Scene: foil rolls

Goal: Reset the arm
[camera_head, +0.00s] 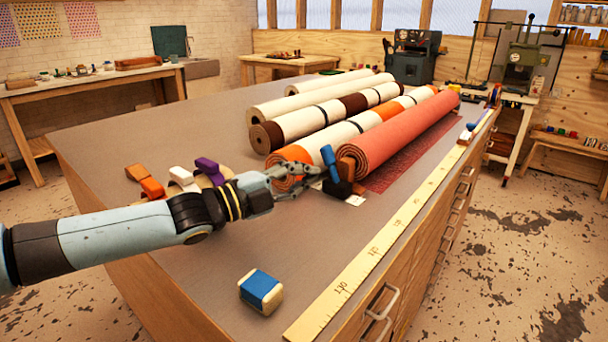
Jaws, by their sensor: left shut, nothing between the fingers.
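My left arm reaches in from the left over the table. My left gripper (306,172) is shut and empty, close to the near ends of the foil rolls. A red roll (405,131) lies at the right. An orange and white roll (345,131) lies left of it, its near end partly behind the gripper. A white and brown roll (322,115) and further pale rolls (310,96) lie behind. A blue piece (329,160) and a dark block (337,188) stand just right of the fingers; I cannot tell whether they touch. My right gripper is not in view.
A wooden ruler (385,232) runs along the table's (222,290) right edge. A blue and white block (261,291) sits at the front.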

